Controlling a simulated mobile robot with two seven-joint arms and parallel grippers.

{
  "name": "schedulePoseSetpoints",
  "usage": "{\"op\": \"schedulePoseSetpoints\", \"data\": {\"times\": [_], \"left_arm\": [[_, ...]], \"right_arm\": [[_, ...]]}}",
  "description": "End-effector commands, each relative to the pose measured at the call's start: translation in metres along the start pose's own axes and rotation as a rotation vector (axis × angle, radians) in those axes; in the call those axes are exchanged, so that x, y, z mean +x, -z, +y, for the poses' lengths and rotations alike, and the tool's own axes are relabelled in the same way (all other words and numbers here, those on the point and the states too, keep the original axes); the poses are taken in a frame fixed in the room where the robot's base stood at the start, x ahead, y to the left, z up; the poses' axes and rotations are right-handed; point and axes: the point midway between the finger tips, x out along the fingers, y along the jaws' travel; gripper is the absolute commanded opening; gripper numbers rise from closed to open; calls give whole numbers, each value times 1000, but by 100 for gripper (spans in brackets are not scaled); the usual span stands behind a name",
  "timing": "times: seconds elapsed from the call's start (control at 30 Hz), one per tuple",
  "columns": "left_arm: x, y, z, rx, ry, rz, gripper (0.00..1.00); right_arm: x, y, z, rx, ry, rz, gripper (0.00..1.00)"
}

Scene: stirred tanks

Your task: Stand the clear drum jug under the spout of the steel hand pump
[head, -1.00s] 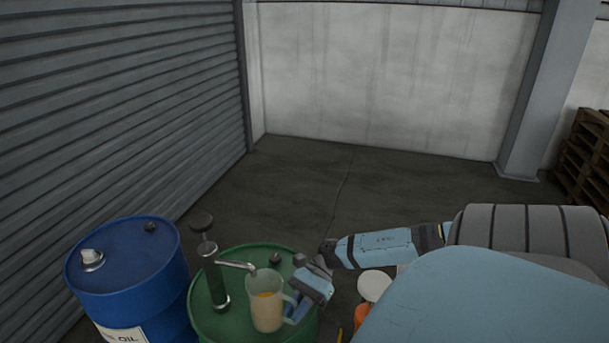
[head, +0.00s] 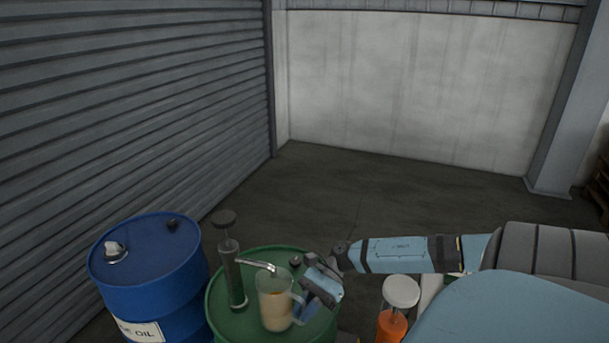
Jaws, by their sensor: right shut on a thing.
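The clear drum jug (head: 275,303) is on or just above the top of the green drum (head: 238,326); I cannot tell whether its base touches. It looks upright, with its handle to the right. The steel hand pump (head: 233,273) stands on the same drum, left of the jug. Its spout (head: 259,266) points right and its tip is at the jug's mouth. My right gripper (head: 303,306) is shut on the jug's handle, and its fingers are partly hidden. My left gripper is not in view.
A blue drum (head: 150,275) with a cap and a label stands left of the green drum. An orange container with a white top (head: 401,291) stands to the right, below my right arm. A shutter wall (head: 130,110) is on the left. Open floor (head: 330,190) lies behind.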

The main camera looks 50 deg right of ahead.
Motion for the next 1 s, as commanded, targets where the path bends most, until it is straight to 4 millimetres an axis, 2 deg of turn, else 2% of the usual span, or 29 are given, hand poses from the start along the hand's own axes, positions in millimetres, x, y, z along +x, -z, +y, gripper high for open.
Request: {"op": "schedulePoseSetpoints", "data": {"times": [0.77, 0.8, 0.9, 1.0], "left_arm": [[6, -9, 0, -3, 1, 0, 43], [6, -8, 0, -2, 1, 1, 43], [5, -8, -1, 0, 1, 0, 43], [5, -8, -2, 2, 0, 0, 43]], "right_arm": [[4, 11, 0, -1, 1, -1, 0], [4, 10, 0, -1, 1, -1, 17], [4, 10, 0, -1, 0, -1, 40], [4, 10, 0, -1, 0, -1, 42]]}}
